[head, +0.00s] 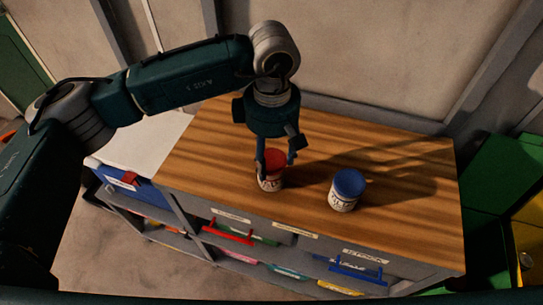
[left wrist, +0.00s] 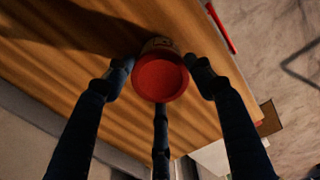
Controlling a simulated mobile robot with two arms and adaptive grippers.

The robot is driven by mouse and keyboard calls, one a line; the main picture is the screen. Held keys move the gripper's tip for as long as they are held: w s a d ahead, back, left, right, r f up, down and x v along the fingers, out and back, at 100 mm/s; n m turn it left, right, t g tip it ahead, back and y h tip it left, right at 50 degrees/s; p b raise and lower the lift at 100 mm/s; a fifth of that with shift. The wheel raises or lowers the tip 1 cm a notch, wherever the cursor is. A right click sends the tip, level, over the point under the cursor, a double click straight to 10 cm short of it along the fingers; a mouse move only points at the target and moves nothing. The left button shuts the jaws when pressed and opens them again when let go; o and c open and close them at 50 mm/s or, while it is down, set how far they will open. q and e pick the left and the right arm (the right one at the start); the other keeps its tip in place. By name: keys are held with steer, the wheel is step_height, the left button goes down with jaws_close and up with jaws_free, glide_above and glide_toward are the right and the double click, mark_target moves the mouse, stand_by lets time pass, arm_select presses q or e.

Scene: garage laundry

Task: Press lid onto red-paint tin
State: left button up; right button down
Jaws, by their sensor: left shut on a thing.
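The red-paint tin (head: 269,183) stands upright on the wooden worktop, with a pale label with dark lettering. The red lid (head: 275,158) is on top of the tin; whether it is fully seated I cannot tell. My left gripper (head: 277,161) comes down from above with its fingers shut around the lid's sides. In the left wrist view the round red lid (left wrist: 160,78) sits between the fingers, and a little of the pale tin (left wrist: 160,45) shows behind it. My right gripper is not in view.
A blue-lidded tin (head: 347,189) stands to the right on the worktop (head: 400,160). Shelves under the worktop's front edge hold bins with red and blue handles (head: 357,273). A blue cooler-like box with a white lid (head: 135,155) stands at the left. The worktop's right part is clear.

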arm_select(q)
steer(key=shift+s+f, duration=0.1)
steer(key=shift+f, duration=0.1)
steer(key=o, duration=1.4)
steer(key=shift+c, duration=0.2)
steer(key=shift+r, duration=0.1)
steer(key=shift+r+p, duration=1.1)
steer(key=shift+r, duration=2.4)
jaws_close()
